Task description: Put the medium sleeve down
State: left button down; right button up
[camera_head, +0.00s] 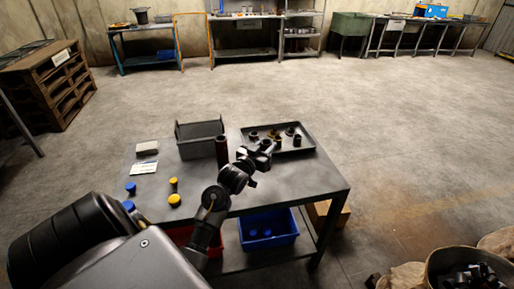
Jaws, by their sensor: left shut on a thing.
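My left gripper (264,149) reaches over the near left edge of the dark tray (309,147) on the grey table. It is shut on a small dark piece, the medium sleeve, which is mostly hidden by the jaws and hard to make out. Several small dark and brass-coloured sleeves (290,131) stand in the tray just beyond the gripper. A taller dark brown cylinder (222,152) stands upright on the table, left of the gripper and apart from it. My right gripper is not in view.
A grey open bin (200,131) stands at the table's back left. Blue (131,187) and yellow (174,200) knobs and a white card (144,168) lie at left. A blue crate (268,240) sits on the lower shelf. The table's right front (310,182) is clear.

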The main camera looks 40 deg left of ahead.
pick_arm(q)
notch_tip(320, 180, down, 6)
jog(key=c, duration=0.9)
grip_release()
jog(key=shift+f, duration=0.15)
jog(key=shift+c, duration=0.2)
jog(key=s+d, duration=0.2)
jog(key=s, duration=0.9)
jog(key=shift+s+b, duration=0.35)
jog(key=shift+s, duration=0.05)
jog(key=shift+d, duration=0.1)
